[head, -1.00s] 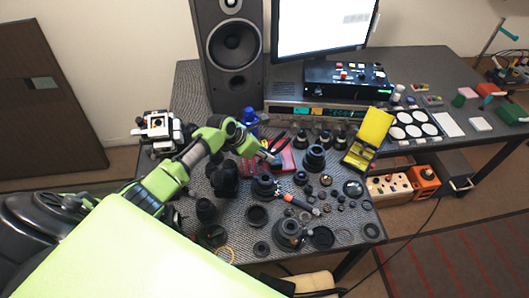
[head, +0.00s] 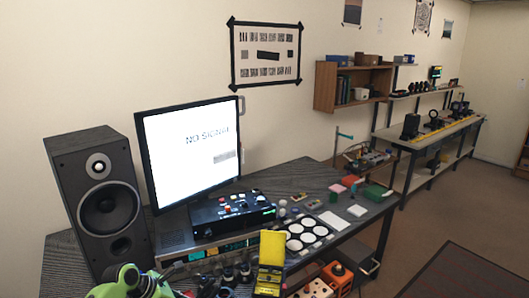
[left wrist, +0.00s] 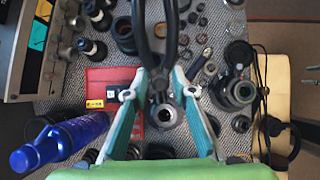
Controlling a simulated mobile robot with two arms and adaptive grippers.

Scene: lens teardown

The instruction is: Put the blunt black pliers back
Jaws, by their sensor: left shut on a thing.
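The black pliers (left wrist: 171,38) are in my left gripper (left wrist: 158,88) in the left wrist view. The two teal fingers close on them near the pivot, and the two dark arms of the pliers reach up past the picture's top edge. The pliers are held above the table, over the lens parts. In the head view only part of my green left arm shows at the bottom left edge, and the pliers cannot be made out there. My right gripper is not in view.
Lens parts, such as a dark ring-shaped one (left wrist: 238,90), crowd the table. A speaker (head: 95,205), monitor (head: 190,150), black control box (head: 232,213) and yellow case (head: 271,250) stand on the bench.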

